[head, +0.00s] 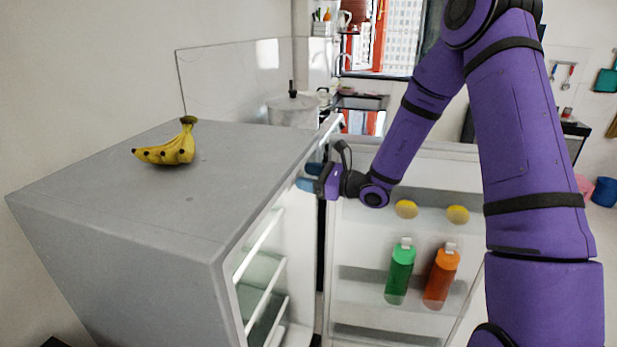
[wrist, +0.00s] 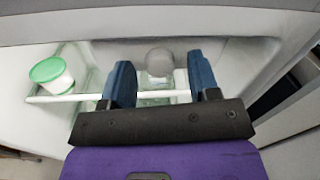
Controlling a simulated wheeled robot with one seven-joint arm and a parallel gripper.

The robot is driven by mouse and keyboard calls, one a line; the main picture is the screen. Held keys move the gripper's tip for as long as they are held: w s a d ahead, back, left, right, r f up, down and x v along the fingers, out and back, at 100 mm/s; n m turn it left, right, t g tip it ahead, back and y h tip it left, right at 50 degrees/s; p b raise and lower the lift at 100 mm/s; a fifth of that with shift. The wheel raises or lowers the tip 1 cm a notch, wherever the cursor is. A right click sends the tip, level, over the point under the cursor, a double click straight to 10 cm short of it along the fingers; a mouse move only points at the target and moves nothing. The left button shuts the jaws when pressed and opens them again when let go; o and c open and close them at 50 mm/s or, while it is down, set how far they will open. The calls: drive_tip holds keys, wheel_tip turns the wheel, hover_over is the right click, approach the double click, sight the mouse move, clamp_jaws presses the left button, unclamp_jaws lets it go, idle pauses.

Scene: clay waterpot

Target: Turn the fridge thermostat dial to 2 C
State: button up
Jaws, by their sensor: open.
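The fridge (head: 215,215) stands open, with its grey top and inner shelves visible in the head view. A round grey knob, apparently the thermostat dial (wrist: 159,62), is on the inside upper wall in the wrist view. Its markings cannot be read. My gripper (head: 309,177) is at the upper part of the fridge opening. In the wrist view its two blue fingers (wrist: 159,80) are apart, one on each side of the dial, with gaps between; I cannot tell the depth. The dial is hidden in the head view.
The open fridge door (head: 375,240) extends right, holding a green bottle (head: 400,272), an orange bottle (head: 441,278) and two yellow round items. Bananas (head: 170,147) lie on the fridge top.

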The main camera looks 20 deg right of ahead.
drive_tip(key=shift+c, duration=0.5)
drive_tip(key=c, duration=0.8)
drive_tip(key=shift+m, duration=0.3)
drive_tip(key=m, duration=0.4)
drive_tip(key=shift+d, duration=0.1)
drive_tip(key=shift+m+g, duration=0.3)
drive_tip(key=shift+m, duration=1.7)
